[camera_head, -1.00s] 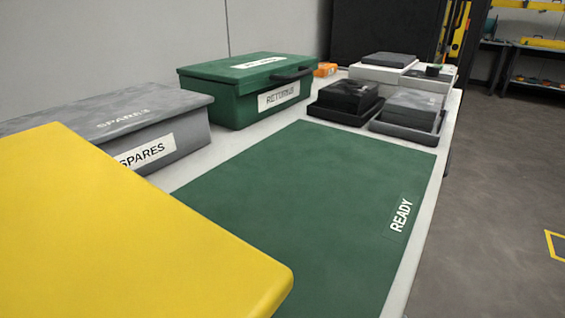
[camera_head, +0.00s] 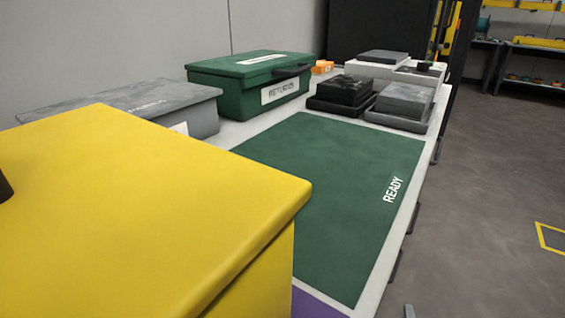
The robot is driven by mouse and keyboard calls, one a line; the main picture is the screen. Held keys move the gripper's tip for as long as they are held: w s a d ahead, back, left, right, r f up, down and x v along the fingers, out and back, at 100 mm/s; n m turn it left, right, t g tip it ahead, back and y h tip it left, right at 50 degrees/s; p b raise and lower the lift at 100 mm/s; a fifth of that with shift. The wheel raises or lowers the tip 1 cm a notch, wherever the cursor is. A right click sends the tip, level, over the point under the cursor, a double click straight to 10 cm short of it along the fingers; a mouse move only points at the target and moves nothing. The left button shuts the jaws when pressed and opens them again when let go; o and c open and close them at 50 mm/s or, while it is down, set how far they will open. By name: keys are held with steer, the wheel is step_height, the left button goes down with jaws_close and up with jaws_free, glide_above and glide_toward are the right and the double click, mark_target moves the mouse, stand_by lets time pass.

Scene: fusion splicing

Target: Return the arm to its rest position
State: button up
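My arm and gripper do not show clearly in the head view, so the arm's pose and the gripper's state are hidden from me. A small pale grey piece (camera_head: 409,311) shows at the bottom edge, beside the table; I cannot tell what it is. A long light table (camera_head: 233,131) runs away from me. A green mat (camera_head: 335,165) marked READY lies on it, with nothing on its visible part.
A large yellow box-like thing (camera_head: 150,210) fills the lower left. Behind it stand a grey SPARES box (camera_head: 150,103) and a green RETURNS box (camera_head: 235,85). Black (camera_head: 345,92) and grey (camera_head: 405,100) trayed blocks sit beyond the mat. Floor at right is clear.

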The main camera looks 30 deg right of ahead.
steer(key=s+a+r+m+t+y, duration=0.2)
steer(key=a+r+m, duration=0.45)
steer(key=a, duration=0.35)
steer(key=s+a+r+m+t+y, duration=0.2)
steer(key=a+r+m, duration=0.3)
steer(key=a+r, duration=0.4)
steer(key=s+a+r+n+y, duration=0.1)
steer(key=s+a+r+y, duration=0.35)
steer(key=a, duration=0.25)
steer(key=s+a+r+n+y, duration=0.1)
steer(key=s+a+r+y, duration=0.2)
steer(key=s+a, duration=0.35)
step_height(320, 180, up, 34)
steer(key=p, duration=3.4)
steer(key=shift+w+a, duration=0.45)
steer(key=shift+r+y, duration=0.1)
steer(key=shift+y, duration=0.15)
